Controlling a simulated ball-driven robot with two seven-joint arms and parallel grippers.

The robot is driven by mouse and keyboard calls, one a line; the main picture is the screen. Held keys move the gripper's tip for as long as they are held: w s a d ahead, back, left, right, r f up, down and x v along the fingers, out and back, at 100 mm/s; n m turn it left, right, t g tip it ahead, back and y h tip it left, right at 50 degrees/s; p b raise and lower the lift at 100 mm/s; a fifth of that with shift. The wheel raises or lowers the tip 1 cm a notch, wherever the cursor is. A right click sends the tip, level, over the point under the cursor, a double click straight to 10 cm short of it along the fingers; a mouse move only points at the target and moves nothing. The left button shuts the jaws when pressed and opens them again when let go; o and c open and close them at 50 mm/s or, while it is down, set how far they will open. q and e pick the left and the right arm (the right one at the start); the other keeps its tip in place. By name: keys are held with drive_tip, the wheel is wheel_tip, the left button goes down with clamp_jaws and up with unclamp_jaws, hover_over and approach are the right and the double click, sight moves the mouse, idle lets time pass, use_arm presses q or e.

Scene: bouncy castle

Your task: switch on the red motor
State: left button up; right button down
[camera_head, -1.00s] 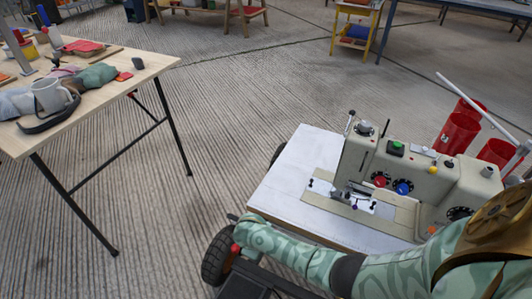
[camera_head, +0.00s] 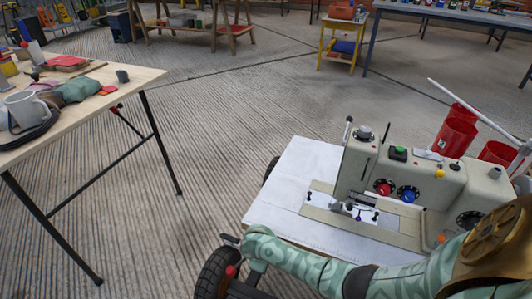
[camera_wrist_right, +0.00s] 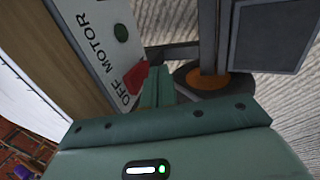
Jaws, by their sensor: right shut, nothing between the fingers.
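A beige sewing machine (camera_head: 420,180) stands on a white-topped wheeled table (camera_head: 300,165). In the right wrist view a white panel (camera_wrist_right: 88,18) reads MOTOR and OFF, with a dark green round part (camera_wrist_right: 121,33) and a red switch piece (camera_wrist_right: 134,75) beside the OFF lettering. My right gripper (camera_wrist_right: 158,88) is shut and empty, its fingertips close beside the red piece; I cannot tell whether they touch. In the head view my right arm reaches left along the table's front edge, the gripper (camera_head: 254,268) low by the front left corner. My left gripper is out of view.
A black wheel (camera_head: 210,272) lies just left of my right gripper. Red cylinders (camera_head: 456,130) stand behind the machine. A wooden table (camera_head: 120,80) with a mug (camera_head: 25,110) stands at the left. The ribbed floor between the tables is clear.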

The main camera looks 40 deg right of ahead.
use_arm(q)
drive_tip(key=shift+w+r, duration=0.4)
use_arm(e)
drive_tip(key=shift+d, duration=0.25)
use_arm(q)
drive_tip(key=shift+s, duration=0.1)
use_arm(e)
drive_tip(key=shift+w, duration=0.1)
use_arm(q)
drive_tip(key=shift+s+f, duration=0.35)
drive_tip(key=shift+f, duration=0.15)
use_arm(e)
drive_tip(key=shift+d+f+h, duration=0.15)
drive_tip(key=shift+d+h, duration=0.05)
drive_tip(key=shift+h, duration=0.2)
use_arm(q)
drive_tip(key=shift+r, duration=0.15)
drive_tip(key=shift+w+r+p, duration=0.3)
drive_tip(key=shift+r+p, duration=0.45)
drive_tip(key=shift+p, duration=0.2)
use_arm(e)
drive_tip(key=shift+w+r, duration=0.1)
drive_tip(key=shift+r, duration=0.8)
